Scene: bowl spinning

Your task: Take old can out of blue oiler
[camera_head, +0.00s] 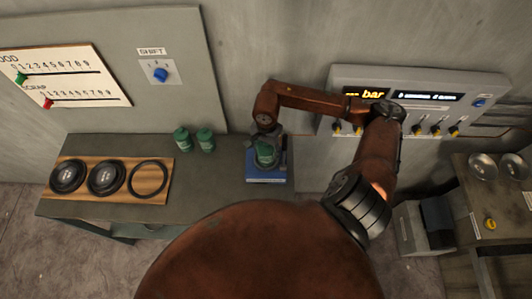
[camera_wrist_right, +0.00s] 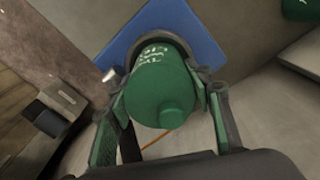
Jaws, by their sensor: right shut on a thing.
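The blue oiler (camera_head: 266,179) is a blue block on the grey table, below my right gripper; it also shows in the right wrist view (camera_wrist_right: 187,27). A green can (camera_wrist_right: 160,90) with pale writing stands in the oiler's round holder. My right gripper (camera_head: 267,156) reaches down over the oiler. Its fingers (camera_wrist_right: 163,105) are on both sides of the can and shut on it. The can's lower end is hidden inside the holder. My left gripper is not in either view.
Two more green cans (camera_head: 193,140) stand at the back of the table. A wooden board (camera_head: 160,163) with black round parts lies at the left. A wall panel (camera_head: 420,78) with knobs is behind my right arm. A second table (camera_head: 490,205) with metal bowls is at the right.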

